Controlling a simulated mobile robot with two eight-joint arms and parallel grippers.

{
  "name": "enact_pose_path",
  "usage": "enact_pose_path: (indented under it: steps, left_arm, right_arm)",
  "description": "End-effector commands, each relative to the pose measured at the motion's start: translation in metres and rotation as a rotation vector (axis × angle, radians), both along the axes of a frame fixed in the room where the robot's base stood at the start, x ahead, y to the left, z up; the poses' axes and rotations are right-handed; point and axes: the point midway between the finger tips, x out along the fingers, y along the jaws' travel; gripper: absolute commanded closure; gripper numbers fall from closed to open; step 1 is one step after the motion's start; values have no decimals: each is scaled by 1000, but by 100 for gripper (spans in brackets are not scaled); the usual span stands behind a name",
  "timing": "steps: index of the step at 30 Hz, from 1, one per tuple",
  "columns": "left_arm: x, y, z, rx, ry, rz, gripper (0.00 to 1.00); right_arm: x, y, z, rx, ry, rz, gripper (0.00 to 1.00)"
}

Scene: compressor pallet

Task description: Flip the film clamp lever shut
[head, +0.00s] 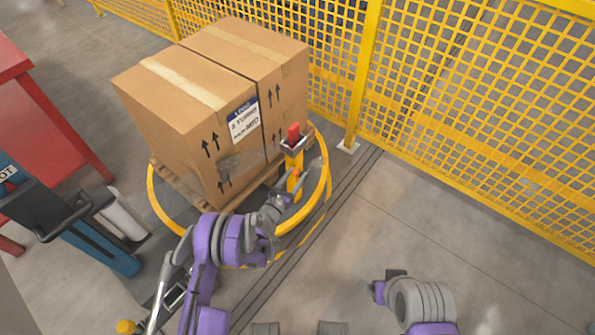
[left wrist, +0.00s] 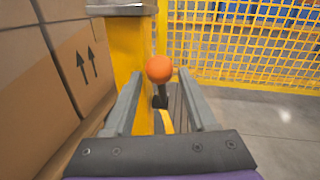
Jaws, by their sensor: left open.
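The film clamp is a yellow post (head: 293,172) with a grey bracket and a red block (head: 294,133) on top, beside the boxes. In the left wrist view the post (left wrist: 128,50) stands just behind the lever. The lever's orange ball knob (left wrist: 159,69) sits on a short dark stem (left wrist: 160,100). My left gripper (left wrist: 160,88) is open, with one finger on each side of the knob and stem. I see no clear contact. In the head view, my left gripper (head: 281,195) is close to the post's lower part.
Two cardboard boxes (head: 190,110) stand on a wooden pallet (head: 180,190) inside a yellow ring (head: 322,190). A yellow mesh fence (head: 480,110) runs behind. A red table (head: 60,130) and blue equipment (head: 100,245) are at left. The floor at right is clear.

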Motion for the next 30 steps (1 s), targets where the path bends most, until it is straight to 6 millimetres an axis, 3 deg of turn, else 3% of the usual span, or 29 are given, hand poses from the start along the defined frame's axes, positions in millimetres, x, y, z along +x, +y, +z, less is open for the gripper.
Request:
enact_pose_path:
  steps: [5,15,30]
  left_arm:
    - [0,0,0,0,0,0,43]
    - [0,0,0,0,0,-1,100]
    - [0,1,1,-3,-1,0,100]
  right_arm:
    - [0,0,0,0,0,0,16]
    - [0,0,0,0,0,0,16]
    - [0,0,0,0,0,0,16]
